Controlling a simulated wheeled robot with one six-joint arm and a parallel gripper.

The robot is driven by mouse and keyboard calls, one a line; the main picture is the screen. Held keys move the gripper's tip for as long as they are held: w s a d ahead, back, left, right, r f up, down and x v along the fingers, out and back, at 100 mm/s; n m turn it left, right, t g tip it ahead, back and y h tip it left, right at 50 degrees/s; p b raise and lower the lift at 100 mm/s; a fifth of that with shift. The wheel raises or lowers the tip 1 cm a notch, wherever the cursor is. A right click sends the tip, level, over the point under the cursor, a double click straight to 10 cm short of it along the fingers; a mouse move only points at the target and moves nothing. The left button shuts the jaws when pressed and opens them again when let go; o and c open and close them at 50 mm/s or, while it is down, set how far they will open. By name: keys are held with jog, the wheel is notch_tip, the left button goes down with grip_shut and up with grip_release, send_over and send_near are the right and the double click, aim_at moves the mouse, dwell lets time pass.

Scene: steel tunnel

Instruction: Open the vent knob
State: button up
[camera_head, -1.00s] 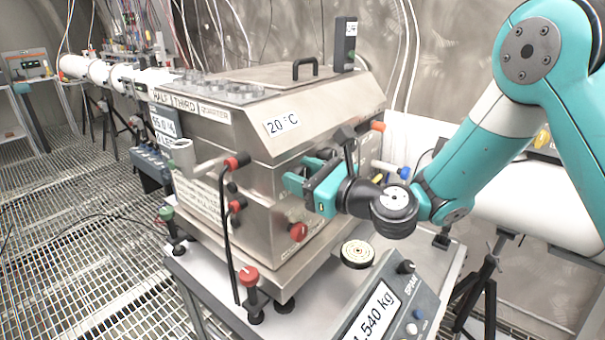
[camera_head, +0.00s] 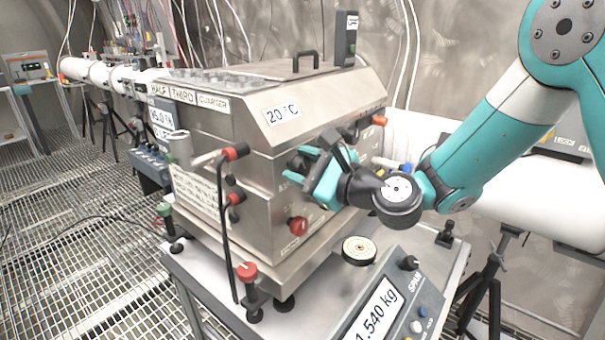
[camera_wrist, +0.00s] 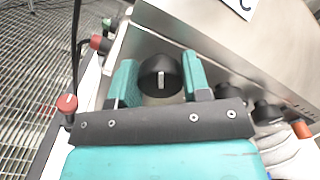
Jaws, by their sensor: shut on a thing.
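A round black knob (camera_wrist: 158,80) with a white mark sits on the steel box's front panel (camera_head: 268,215). In the wrist view it lies between the two teal fingers of my gripper (camera_wrist: 160,82), and its white mark runs about up and down. In the head view the knob (camera_head: 296,161) shows between the fingertips of my gripper (camera_head: 299,165), which is shut on it and tilted. I cannot read a label naming it as the vent knob; the panel around it is partly hidden by my gripper.
A red knob (camera_head: 297,226) sits below my gripper. More dark knobs (camera_wrist: 268,112) are on the panel to the right in the wrist view. A scale (camera_head: 385,312) and a round disc (camera_head: 359,250) stand in front.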

jog(key=n+b, duration=0.1)
jog(key=n, duration=0.1)
jog(key=n+b, duration=0.2)
jog(key=shift+f+n, duration=0.2)
jog(key=shift+n, duration=0.2)
jog(key=n+b, duration=0.3)
jog(key=shift+f+n, duration=0.1)
jog(key=shift+n, duration=0.2)
jog(key=n+b, duration=0.3)
jog(key=b, duration=0.1)
jog(key=shift+f+n, duration=0.15)
jog(key=shift+n, duration=0.15)
jog(key=n+b, duration=0.3)
jog(key=b, duration=0.1)
jog(key=shift+f+n, duration=0.1)
jog(key=shift+n, duration=0.2)
jog(key=n+b, duration=0.5)
jog(key=b, duration=0.2)
jog(key=shift+f, duration=0.1)
jog(key=n+b, duration=0.6)
jog(key=shift+w+d, duration=0.1)
jog(key=shift+r, duration=0.2)
